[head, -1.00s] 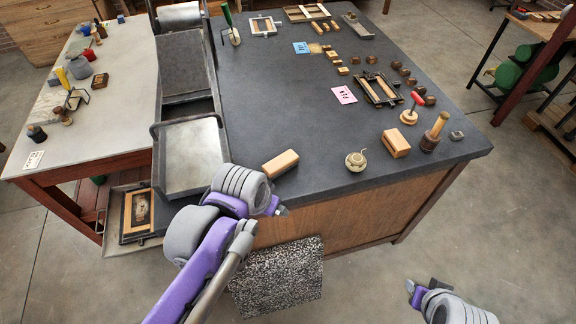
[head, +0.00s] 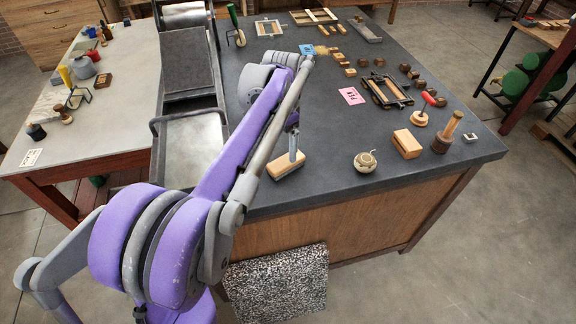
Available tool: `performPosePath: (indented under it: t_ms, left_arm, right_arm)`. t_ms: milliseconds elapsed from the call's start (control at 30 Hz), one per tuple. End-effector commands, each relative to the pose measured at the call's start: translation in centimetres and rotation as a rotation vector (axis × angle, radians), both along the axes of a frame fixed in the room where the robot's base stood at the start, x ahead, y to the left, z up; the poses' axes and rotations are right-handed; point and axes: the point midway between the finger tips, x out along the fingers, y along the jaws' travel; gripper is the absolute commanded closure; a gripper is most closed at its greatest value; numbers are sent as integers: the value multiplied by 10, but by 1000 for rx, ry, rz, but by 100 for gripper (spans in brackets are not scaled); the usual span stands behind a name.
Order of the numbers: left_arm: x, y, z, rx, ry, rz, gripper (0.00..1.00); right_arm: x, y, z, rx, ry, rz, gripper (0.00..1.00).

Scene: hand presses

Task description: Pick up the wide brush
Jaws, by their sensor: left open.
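A pale wooden block with a dark lower edge, which I take for the wide brush (head: 287,169), lies near the front edge of the dark table. My left arm reaches over the table from the lower left. My left gripper (head: 292,152) points down at the brush, and a grey finger shows right at its top. The gripper is open; the arm hides part of it, and I cannot tell whether a finger touches the brush. My right gripper is out of view.
On the dark table (head: 330,150), a twine ball (head: 365,162), a wooden block (head: 407,144), a wooden-handled tool (head: 446,134) and a red-handled tool (head: 421,115) stand to the right. The press bed (head: 192,143) lies left. Bare tabletop lies between the brush and the twine ball.

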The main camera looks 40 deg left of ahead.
Motion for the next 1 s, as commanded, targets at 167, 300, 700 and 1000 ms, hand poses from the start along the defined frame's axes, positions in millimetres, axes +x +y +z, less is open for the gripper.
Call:
performPosePath:
  t_ms: [167,300,700,1000]
  left_arm:
    - [0,-1,-15,0,-1,0,10]
    - [1,-4,-31,1,-1,-1,10]
    - [2,-7,-66,1,-1,1,10]
    - [2,-7,-65,1,-1,1,42]
  right_arm:
    - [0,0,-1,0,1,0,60]
    - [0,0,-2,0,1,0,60]
    - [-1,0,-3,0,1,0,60]
    - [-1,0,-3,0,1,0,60]
